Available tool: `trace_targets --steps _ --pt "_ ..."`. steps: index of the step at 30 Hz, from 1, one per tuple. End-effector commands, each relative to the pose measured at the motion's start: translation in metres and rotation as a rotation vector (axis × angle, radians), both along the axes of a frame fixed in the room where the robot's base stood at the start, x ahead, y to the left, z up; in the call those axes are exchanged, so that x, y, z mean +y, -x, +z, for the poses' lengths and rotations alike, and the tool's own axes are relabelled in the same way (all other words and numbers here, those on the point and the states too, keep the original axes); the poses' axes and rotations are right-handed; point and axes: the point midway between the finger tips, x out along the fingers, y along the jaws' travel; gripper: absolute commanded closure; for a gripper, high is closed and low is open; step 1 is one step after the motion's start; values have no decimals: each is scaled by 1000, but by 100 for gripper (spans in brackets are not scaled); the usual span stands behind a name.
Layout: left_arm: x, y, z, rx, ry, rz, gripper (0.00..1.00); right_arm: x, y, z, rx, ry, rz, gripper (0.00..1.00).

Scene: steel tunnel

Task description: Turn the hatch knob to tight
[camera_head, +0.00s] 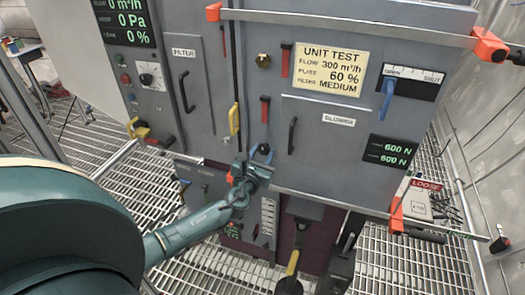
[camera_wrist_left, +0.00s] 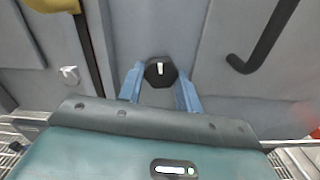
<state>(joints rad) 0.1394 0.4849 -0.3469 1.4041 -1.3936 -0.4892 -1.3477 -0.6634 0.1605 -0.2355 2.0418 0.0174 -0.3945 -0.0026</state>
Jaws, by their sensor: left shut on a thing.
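The hatch knob, a dark faceted knob with a white pointer mark, shows in the wrist view (camera_wrist_left: 160,71). Its pointer is close to upright in that picture. My left gripper (camera_head: 262,152) reaches the grey cabinet front, just left of and below the blower hatch panel (camera_head: 322,145). Its blue fingers are closed on the knob, one on each side, in the wrist view (camera_wrist_left: 160,86). In the head view the fingers and wrist mostly hide the knob. My right gripper is not in view.
Black handles stand out on the blower panel (camera_head: 292,135) and filter panel (camera_head: 185,92). A blue lever (camera_head: 388,98) sits at upper right. A red LOOSE sign (camera_head: 426,185) is at the right. A small light knob (camera_wrist_left: 69,74) is left of my fingers. Metal grating (camera_head: 440,265) lies below.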

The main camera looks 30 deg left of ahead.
Motion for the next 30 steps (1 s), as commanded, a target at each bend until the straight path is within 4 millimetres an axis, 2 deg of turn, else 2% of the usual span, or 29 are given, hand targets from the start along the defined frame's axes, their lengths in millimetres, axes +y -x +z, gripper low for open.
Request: trace_targets --steps 9,26,27,30 --pt "1 1 0 34 -131 0 88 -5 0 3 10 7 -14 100" --pt "1 1 -1 42 -160 -1 88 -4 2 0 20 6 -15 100" --pt "1 1 -1 42 -160 -1 64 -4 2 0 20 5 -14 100" --pt "1 1 -1 41 -160 -1 56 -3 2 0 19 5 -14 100"
